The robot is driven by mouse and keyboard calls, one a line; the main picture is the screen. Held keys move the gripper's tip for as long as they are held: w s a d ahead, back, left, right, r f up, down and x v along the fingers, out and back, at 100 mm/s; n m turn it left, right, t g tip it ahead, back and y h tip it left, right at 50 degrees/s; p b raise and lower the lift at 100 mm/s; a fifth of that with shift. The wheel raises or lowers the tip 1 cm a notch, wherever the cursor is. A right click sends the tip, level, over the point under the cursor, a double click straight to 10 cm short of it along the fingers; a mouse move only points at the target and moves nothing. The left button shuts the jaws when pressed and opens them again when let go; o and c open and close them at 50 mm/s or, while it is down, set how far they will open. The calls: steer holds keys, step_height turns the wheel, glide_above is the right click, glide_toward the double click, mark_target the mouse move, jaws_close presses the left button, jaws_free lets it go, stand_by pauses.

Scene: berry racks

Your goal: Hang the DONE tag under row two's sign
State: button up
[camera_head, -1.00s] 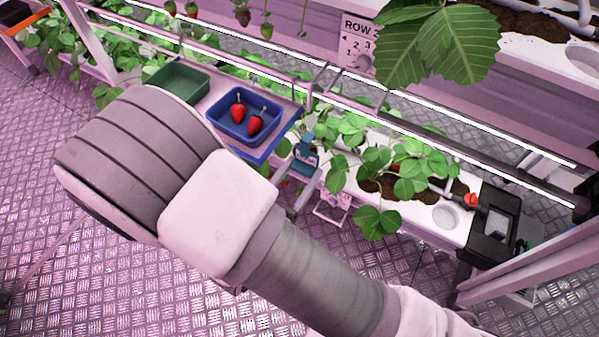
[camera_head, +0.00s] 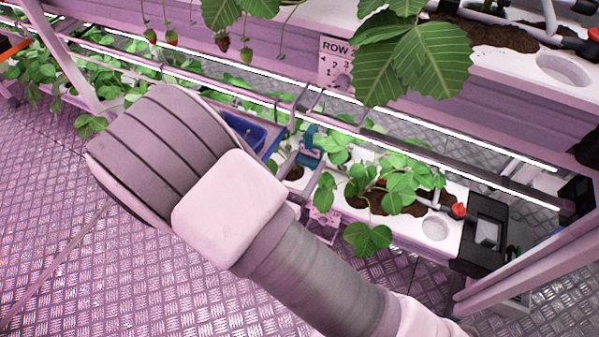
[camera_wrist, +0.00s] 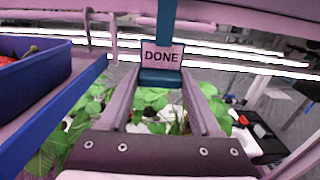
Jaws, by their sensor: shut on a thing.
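The DONE tag (camera_wrist: 162,56) is a pale pink card with dark letters, upright and facing the camera in the wrist view. A teal holder (camera_wrist: 160,78) sits at its lower edge, and a teal strip rises behind it. My gripper (camera_wrist: 159,86) is shut on this teal part. In the head view the teal piece (camera_head: 311,140) shows at my gripper's end, below the ROW sign (camera_head: 334,62). That white sign bears an arrow and numbers; a leaf covers its right side. The tag's face cannot be made out in the head view. The tag appears apart from the sign.
A blue tray (camera_wrist: 32,75) with red fruit is close at left in the wrist view; my arm mostly hides it in the head view. Light bars and rails (camera_head: 430,150) cross behind. Strawberry plants (camera_head: 395,195) fill the lower rack. A small pink panel (camera_head: 325,222) hangs below.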

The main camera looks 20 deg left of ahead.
steer(key=shift+w+d+f+b, duration=0.1)
steer(key=shift+w+f+b, duration=0.2)
steer(key=shift+w, duration=0.85)
steer(key=shift+w+d+f+b, duration=0.1)
steer(key=shift+w+f+b, duration=0.15)
steer(key=shift+w, duration=0.9)
steer(key=shift+w+d+f+b, duration=0.1)
steer(key=shift+w+f+b, duration=0.15)
steer(key=shift+w, duration=0.9)
steer(key=o, duration=1.3)
steer(key=shift+o, duration=0.2)
steer(key=shift+s, duration=0.1)
steer(key=s+a+p, duration=0.1)
steer(key=s+p, duration=0.2)
steer(key=s, duration=1.4)
steer(key=shift+s+a, duration=0.15)
steer(key=shift+a, duration=0.1)
